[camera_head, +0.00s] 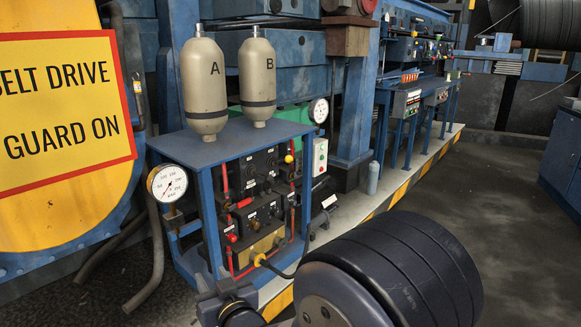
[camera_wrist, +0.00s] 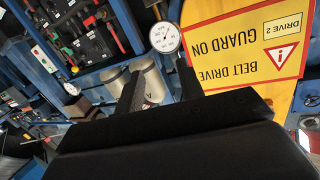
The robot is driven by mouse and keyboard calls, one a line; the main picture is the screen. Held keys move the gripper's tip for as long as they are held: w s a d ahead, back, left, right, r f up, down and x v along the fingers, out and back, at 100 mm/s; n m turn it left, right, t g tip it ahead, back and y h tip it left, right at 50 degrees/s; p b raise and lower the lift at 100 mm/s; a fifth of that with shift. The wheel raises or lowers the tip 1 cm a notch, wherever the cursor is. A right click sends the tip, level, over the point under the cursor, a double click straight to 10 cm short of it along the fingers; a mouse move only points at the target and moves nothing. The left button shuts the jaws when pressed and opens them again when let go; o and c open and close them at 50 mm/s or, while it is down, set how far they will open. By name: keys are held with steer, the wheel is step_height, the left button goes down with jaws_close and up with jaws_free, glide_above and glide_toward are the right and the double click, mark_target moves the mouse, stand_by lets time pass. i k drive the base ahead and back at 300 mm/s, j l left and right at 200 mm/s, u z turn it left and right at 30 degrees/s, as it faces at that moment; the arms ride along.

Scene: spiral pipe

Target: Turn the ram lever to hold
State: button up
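In the head view a blue-framed hydraulic stand holds black control panels (camera_head: 262,172) with several small levers and knobs. The labels are too small to read, so I cannot tell which is the ram lever. In the wrist view, which is upside down, the panels (camera_wrist: 85,38) show at the upper left. My gripper (camera_wrist: 158,72) has its two black fingers apart with nothing between them, away from the panels.
Tanks A (camera_head: 204,85) and B (camera_head: 257,80) stand on the blue stand top (camera_head: 215,148). A gauge (camera_head: 167,183) sticks out at its left front. A yellow belt guard (camera_head: 60,110) fills the left. Open floor (camera_head: 465,190) lies to the right. My dark arm covers the lower right.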

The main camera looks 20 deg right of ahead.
mark_target(289, 159)
steer(key=i+l, duration=1.05)
steer(key=l, duration=0.25)
steer(key=i+l, duration=0.55)
steer(key=l, duration=0.1)
